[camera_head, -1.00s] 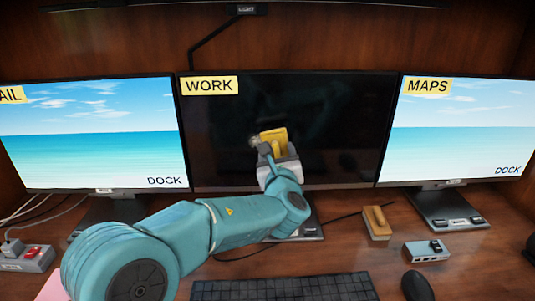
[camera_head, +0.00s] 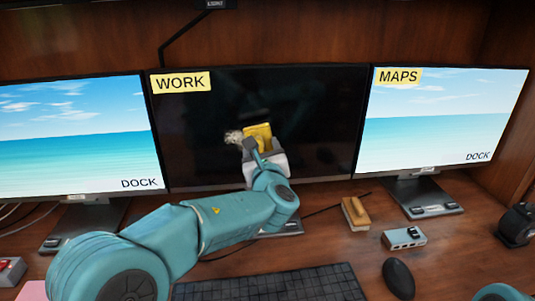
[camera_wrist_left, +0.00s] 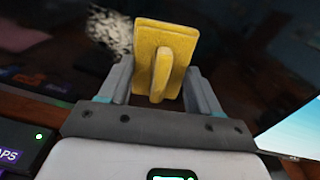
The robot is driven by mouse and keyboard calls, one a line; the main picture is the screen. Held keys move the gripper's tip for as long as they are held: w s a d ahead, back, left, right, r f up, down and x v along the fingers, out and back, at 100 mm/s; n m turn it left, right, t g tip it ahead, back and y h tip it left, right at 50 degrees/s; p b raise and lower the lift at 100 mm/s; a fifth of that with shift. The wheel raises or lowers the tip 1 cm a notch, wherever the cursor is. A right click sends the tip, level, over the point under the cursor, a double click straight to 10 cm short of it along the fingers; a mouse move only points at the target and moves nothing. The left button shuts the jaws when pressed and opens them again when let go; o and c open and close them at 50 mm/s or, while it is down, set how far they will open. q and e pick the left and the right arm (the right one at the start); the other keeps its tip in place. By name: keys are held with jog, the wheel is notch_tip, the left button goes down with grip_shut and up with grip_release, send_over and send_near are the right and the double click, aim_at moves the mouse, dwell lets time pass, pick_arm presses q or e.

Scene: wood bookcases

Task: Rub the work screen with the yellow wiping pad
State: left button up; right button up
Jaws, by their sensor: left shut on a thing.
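The work screen (camera_head: 320,110) is the dark middle monitor, with a yellow WORK label at its top left. My left gripper (camera_head: 257,147) is in front of its lower middle, shut on the yellow wiping pad (camera_head: 257,132). In the left wrist view the pad (camera_wrist_left: 165,45) stands between the fingers, its handle towards the camera. A pale speckled smudge (camera_head: 233,137) shows on the screen just left of the pad; it also shows in the left wrist view (camera_wrist_left: 110,32). I cannot tell whether the pad touches the glass. My right gripper is not in view.
A lit screen stands on each side, the right one labelled MAPS (camera_head: 440,125). A brown block with a wooden handle (camera_head: 355,213), a small grey box (camera_head: 404,238), a mouse (camera_head: 398,278) and a keyboard (camera_head: 270,285) lie on the desk. A black device (camera_head: 517,225) stands at the right.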

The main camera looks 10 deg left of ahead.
pick_arm(q)
jog(key=shift+s+a+b, duration=0.25)
jog(key=shift+a+b, duration=0.1)
jog(key=shift+a, duration=0.5)
jog(key=a+b, duration=0.1)
jog(key=s+a+b, duration=0.1)
jog(key=a, duration=0.1)
jog(key=shift+a, duration=0.25)
jog(key=shift+s+a+f+b, duration=0.1)
jog(key=shift+s+a+b, duration=0.05)
jog(key=shift+a+b, duration=0.4)
jog(key=shift+s+a+b, duration=0.15)
jog(key=shift+a+b, duration=0.25)
jog(key=shift+a, duration=0.25)
jog(key=shift+s+a, duration=0.15)
jog(key=shift+a, duration=0.3)
jog(key=shift+b+v, duration=1.55)
jog(key=shift+v, duration=1.45)
